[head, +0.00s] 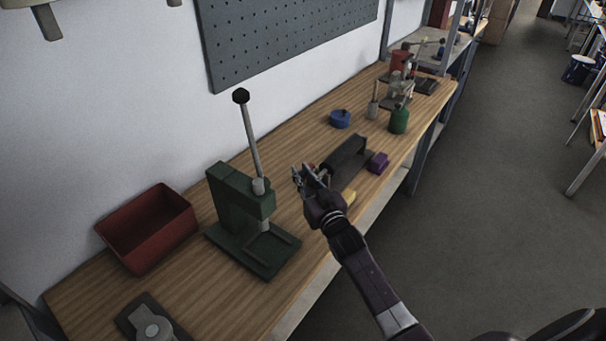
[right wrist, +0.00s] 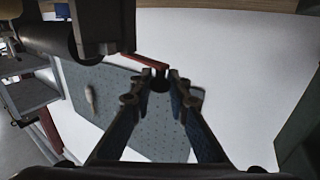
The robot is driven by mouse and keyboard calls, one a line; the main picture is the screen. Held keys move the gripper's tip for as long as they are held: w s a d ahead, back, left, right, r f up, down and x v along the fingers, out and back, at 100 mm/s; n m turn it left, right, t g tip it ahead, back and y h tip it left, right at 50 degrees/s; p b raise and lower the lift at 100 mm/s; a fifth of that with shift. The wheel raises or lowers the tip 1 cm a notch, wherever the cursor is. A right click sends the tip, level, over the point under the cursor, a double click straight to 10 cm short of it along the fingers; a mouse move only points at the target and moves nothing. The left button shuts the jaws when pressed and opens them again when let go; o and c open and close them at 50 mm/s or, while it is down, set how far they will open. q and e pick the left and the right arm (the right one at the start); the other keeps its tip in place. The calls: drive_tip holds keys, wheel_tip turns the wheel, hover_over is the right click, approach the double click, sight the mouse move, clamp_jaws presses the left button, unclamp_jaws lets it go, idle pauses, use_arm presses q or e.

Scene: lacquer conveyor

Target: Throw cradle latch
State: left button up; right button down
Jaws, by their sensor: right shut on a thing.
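The dark grey cradle (head: 348,158) sits on the wooden bench, right of the green press. In the right wrist view its dark body (right wrist: 103,25) and a dark cylinder (right wrist: 48,32) fill the upper left. A red latch lever (right wrist: 150,61) reaches from the cradle side to my right fingertips. My right gripper (head: 300,176) is at the cradle's near left end, and it also shows in the right wrist view (right wrist: 160,82). It is shut on the red lever's end. The fingers hide most of the latch in the head view. My left gripper is out of view.
A green lever press (head: 238,193) stands left of my gripper, with a red bin (head: 150,226) beyond it. A purple block (head: 378,162), a blue round item (head: 340,118) and a green bottle (head: 399,121) are near the cradle. A pegboard (head: 285,38) hangs behind.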

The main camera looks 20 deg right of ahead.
drive_tip(key=shift+r, duration=0.1)
drive_tip(key=c, duration=2.1)
unclamp_jaws()
drive_tip(key=s, duration=1.2)
